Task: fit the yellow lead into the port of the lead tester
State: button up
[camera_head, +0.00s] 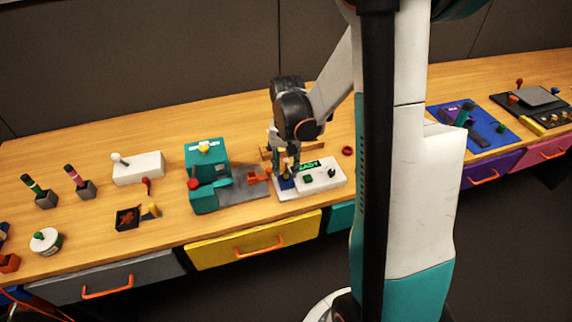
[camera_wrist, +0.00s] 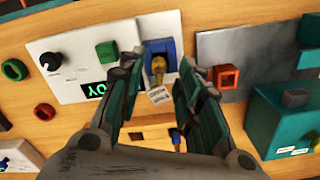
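The lead tester (camera_head: 322,180) is a white panel with a green lit display, a green button and a knob. It also shows in the wrist view (camera_wrist: 72,92), with its blue port (camera_wrist: 172,48) at the panel's edge. The yellow lead (camera_wrist: 157,66) has its plug end at the blue port, in line with it; how deep it sits I cannot tell. A white printed tag (camera_wrist: 159,96) hangs at its near end. My gripper (camera_wrist: 163,72) is open, its two fingers on either side of the lead with visible gaps. In the head view my gripper (camera_head: 286,165) is over the port.
A wooden rack (camera_wrist: 150,134) with a small blue piece lies close by. A grey plate (camera_wrist: 235,50) with an orange square socket (camera_wrist: 227,77) and a teal machine (camera_head: 206,172) stand beside the tester. A red ring (camera_head: 347,151) lies on the bench.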

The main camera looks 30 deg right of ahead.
notch_tip(320, 180, up, 12)
jog(key=p, duration=0.4)
jog(key=shift+r, duration=0.15)
jog(key=shift+w, duration=0.1)
dwell(0.4)
